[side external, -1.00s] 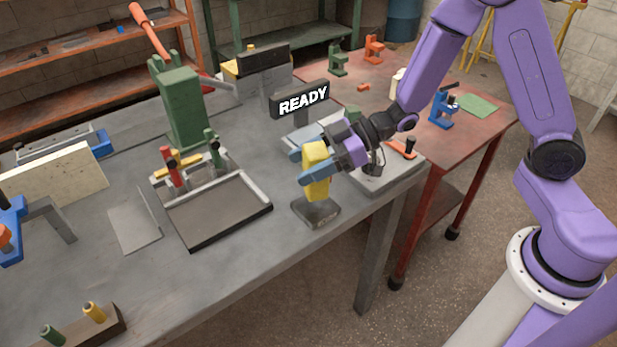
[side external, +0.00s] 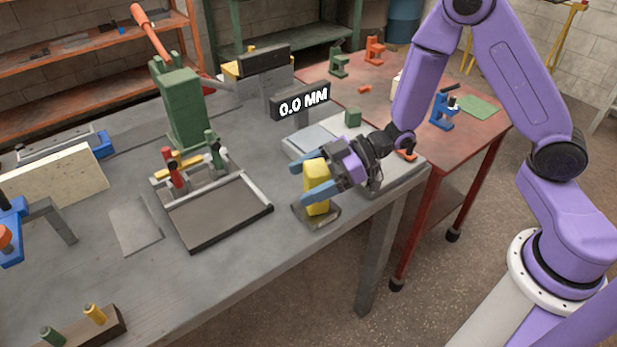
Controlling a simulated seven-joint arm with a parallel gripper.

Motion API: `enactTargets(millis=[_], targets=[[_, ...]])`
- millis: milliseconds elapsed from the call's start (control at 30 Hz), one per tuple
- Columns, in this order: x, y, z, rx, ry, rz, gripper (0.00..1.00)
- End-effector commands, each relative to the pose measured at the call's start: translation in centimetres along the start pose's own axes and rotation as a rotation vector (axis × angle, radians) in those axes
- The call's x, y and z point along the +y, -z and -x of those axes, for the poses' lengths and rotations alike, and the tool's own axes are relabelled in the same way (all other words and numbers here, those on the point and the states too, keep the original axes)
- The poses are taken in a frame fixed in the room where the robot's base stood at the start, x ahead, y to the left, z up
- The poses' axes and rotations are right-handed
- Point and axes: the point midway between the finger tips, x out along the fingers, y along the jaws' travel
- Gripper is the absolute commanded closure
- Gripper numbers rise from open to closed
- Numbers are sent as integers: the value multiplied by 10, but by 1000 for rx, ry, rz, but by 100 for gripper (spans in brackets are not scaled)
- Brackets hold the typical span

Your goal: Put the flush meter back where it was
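The flush meter, a yellow block (side external: 316,174), stands upright at the front right of the grey bench. Its lower end is at a small dark base plate (side external: 328,219) and appears to rest on it. My gripper (side external: 313,180) reaches in from the right, with one blue finger on the far side of the yellow block and one across its near side. The fingers look shut on it. The near finger hides part of the block, and the exact contact underneath is hard to see.
A display (side external: 302,102) behind reads "0.0 MM". A grey plate fixture (side external: 400,172) lies under my wrist, with a small green block (side external: 353,117) at its back. A dark tray (side external: 218,211) is left of the base plate. The bench's front edge is close.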

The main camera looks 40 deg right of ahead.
Motion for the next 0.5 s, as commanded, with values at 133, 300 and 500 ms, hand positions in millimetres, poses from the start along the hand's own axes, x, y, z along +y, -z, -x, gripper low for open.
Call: enactTargets(millis=[133, 300, 500], targets=[[0, 0, 0, 0, 0, 0, 15], [0, 4, 1, 2, 0, 0, 15], [1, 3, 30, 1, -4, -2, 15]])
